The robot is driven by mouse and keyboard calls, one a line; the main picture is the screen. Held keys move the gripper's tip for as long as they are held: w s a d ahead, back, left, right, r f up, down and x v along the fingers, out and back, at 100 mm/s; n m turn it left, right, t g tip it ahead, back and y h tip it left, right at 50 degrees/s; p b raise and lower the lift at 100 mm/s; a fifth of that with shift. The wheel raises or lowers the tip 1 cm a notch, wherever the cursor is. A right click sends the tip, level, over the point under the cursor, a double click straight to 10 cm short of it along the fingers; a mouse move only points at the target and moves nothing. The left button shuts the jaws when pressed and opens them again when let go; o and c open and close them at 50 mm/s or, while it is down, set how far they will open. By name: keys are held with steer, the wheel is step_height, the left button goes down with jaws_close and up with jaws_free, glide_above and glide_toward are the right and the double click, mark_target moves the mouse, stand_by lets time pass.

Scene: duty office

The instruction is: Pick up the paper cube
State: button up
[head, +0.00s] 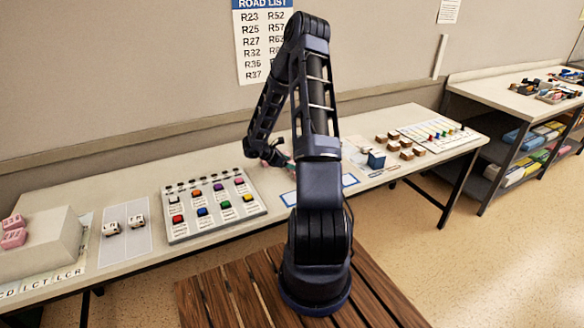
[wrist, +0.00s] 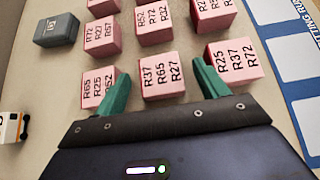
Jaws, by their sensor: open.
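In the wrist view several pink cubes with printed R-numbers stand in rows on the table; one pink cube (wrist: 162,76) lies between and just beyond my fingertips. A dark grey cube (wrist: 56,30) with a small pale symbol is at the upper left, away from the fingers. I cannot tell which cube is the paper cube; the grey cube's mark is too small to read. My gripper (wrist: 160,72) has green fingers, spread apart with nothing held.
A white block (wrist: 10,127) is at the left in the wrist view, and a blue-and-white board (wrist: 290,75) at the right. In the head view a button panel (head: 212,208) lies left of the gripper; a blue cube (head: 376,159) and several brown cubes (head: 393,146) are to its right.

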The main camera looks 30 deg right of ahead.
steer(key=shift+x, duration=1.1)
steer(key=shift+c, duration=0.4)
steer(key=c, duration=1)
step_height(320, 180, up, 20)
